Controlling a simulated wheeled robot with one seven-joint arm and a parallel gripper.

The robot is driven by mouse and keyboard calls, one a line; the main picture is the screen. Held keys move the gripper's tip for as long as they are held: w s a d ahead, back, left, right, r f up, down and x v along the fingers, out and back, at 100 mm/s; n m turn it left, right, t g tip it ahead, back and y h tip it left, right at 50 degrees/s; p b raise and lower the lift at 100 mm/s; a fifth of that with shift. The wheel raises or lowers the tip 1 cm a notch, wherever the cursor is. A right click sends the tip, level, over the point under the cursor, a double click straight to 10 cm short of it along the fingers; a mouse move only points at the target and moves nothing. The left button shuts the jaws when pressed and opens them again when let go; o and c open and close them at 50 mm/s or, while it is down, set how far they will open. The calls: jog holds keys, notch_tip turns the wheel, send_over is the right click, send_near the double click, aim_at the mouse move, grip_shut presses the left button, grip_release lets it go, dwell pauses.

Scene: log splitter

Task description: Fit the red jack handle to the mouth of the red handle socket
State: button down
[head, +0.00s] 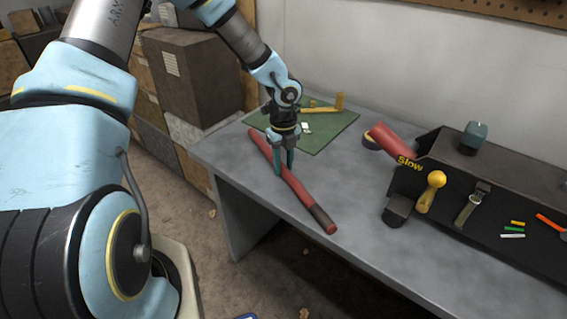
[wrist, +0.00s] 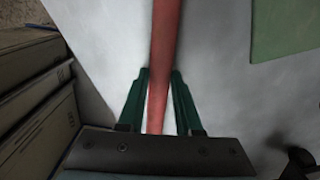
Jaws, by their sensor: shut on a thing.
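The red jack handle (head: 303,193) is a long, slightly bent red bar with a dark band near its front end. It lies along, or just above, the grey workbench near its left edge. My gripper (head: 284,168) points down over the middle of the handle and is shut on it. In the wrist view the green fingers (wrist: 160,85) flank the red bar (wrist: 164,35), which runs up out of the picture. A red tube (head: 394,143), which looks like the handle socket, slants beside the black machine at the right; I cannot see into its mouth clearly.
The black log splitter (head: 462,195) has a "Slow" label, a yellow-knobbed lever (head: 431,190) and several small coloured items. A green mat (head: 325,138) with yellow pieces lies behind my gripper. Boxes (head: 190,80) stand left of the bench (head: 350,190). Bare bench lies between handle and tube.

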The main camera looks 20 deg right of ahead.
aim_at(283, 168)
jog(key=c, duration=0.6)
grip_release()
jog(key=shift+f, duration=0.1)
jog(key=shift+f+b, duration=0.15)
jog(key=shift+b, duration=0.2)
notch_tip(283, 168, up, 11)
jog(key=s+a+r+n, duration=0.1)
jog(key=a+r+n, duration=0.1)
jog(key=a+n, duration=0.8)
jog(key=s+a+r+n+t, duration=0.1)
jog(key=a+r+n, duration=0.1)
jog(key=a+n, duration=0.8)
jog(key=s+a+r+n, duration=0.2)
jog(key=a+n, duration=0.8)
jog(key=n, duration=0.3)
jog(key=shift+s+a+n+t+b, duration=0.1)
jog(key=shift+a+n+t+b, duration=0.2)
jog(key=shift+n+b, duration=0.1)
